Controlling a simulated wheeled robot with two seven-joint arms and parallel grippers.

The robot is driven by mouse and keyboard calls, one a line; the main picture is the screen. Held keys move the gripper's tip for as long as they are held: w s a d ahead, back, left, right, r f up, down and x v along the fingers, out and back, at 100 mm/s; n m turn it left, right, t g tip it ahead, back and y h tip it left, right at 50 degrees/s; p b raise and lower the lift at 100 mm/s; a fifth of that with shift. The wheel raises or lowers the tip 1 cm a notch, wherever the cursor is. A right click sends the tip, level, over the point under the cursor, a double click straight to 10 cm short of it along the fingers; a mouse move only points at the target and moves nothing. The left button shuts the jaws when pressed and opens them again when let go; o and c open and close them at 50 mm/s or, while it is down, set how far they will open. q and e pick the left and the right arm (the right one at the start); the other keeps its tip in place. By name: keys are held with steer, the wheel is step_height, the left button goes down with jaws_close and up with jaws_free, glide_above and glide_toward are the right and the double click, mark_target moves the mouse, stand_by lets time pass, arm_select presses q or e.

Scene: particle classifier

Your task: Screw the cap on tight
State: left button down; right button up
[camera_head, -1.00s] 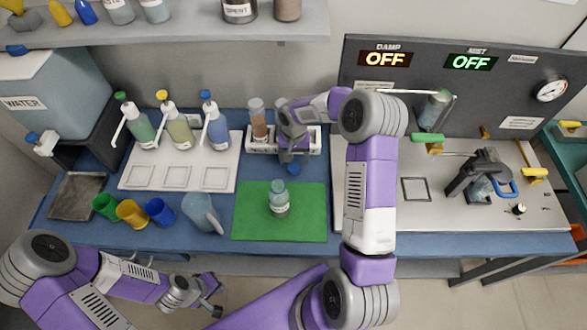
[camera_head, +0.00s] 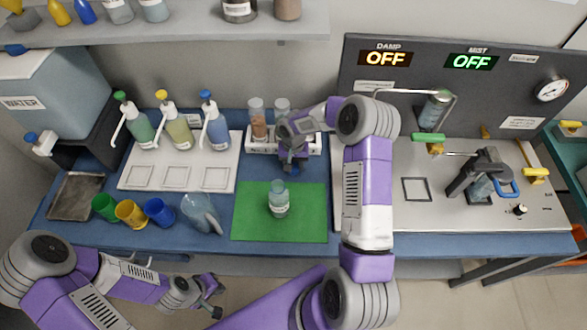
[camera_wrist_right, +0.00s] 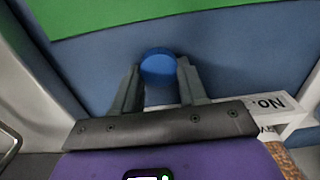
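A teal bottle with a white label (camera_head: 279,202) stands upright on the green mat (camera_head: 245,225), its neck uncapped. A round blue cap (camera_wrist_right: 158,66) shows in the right wrist view, on the blue tabletop. My right gripper (camera_head: 291,165) is low over the table behind the bottle, at the cap. In the right wrist view its fingers (camera_wrist_right: 160,80) stand apart on either side of the cap; I cannot tell whether they touch it. In the head view the gripper largely hides the cap. My left gripper (camera_head: 214,297) is open and empty in front of the table.
A clear jug (camera_head: 201,213) and coloured cups (camera_head: 131,213) are left of the mat. A grey control panel (camera_head: 480,90) and apparatus stand on the right.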

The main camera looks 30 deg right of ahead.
steer(key=c, duration=0.3)
step_height(320, 180, up, 10)
steer(key=shift+p, duration=0.5)
